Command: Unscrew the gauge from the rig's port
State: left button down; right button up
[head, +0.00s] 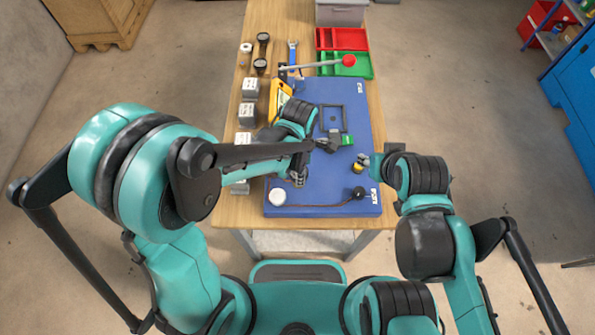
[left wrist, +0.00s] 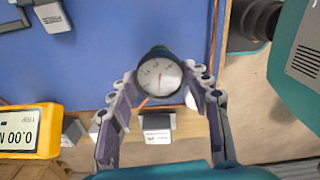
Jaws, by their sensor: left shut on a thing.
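The gauge (left wrist: 160,76) has a round white dial and a dark body. Its dial faces the camera in the left wrist view. My left gripper (left wrist: 160,84) is shut on it, with a finger on either side. In the head view my left gripper (head: 298,179) is over the near left part of the blue board (head: 318,202), and my arm hides the gauge. The rig's port is hidden, so I cannot tell whether the gauge still sits in it. My right gripper (head: 370,161) is at the board's right side, beside a small brass-coloured part (head: 357,167); its fingers are too small to read.
A yellow meter (left wrist: 30,131) and labelled grey blocks (head: 247,111) line the bench's left side. A white disc (head: 278,197) and a black knob (head: 358,192) are at the board's near edge. Red and green trays (head: 342,39) stand at the back, near a red-knobbed lever (head: 347,61).

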pick_arm(q)
jog(key=n, duration=0.5)
jog(key=shift+n, duration=0.3)
jog(key=c, duration=0.6)
grip_release()
